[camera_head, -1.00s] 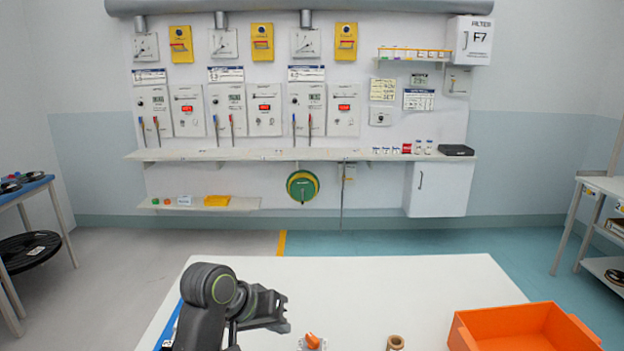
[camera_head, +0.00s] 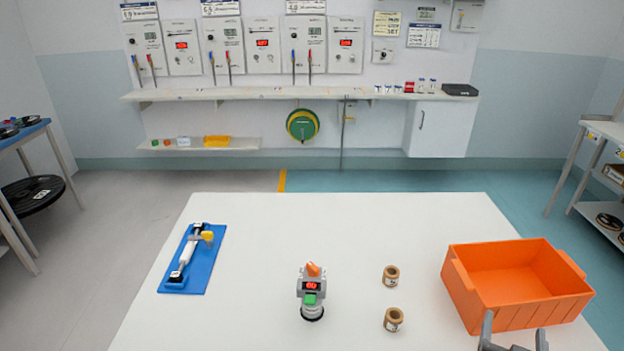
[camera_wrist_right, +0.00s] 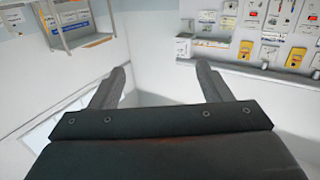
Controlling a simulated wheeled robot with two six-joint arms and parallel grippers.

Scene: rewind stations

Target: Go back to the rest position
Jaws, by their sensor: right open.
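My right gripper (camera_head: 513,335) shows at the bottom right of the head view, in front of the orange bin. In the right wrist view my right gripper (camera_wrist_right: 165,88) has its two fingers wide apart with nothing between them. It points toward the room's walls and shelves. My left gripper is in neither view now.
A white table (camera_head: 330,225) carries a blue board (camera_head: 205,275) with a white tool, a grey device (camera_head: 312,290) with a red display, two brown rolls (camera_head: 391,276) (camera_head: 394,319) and an orange bin (camera_head: 520,315).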

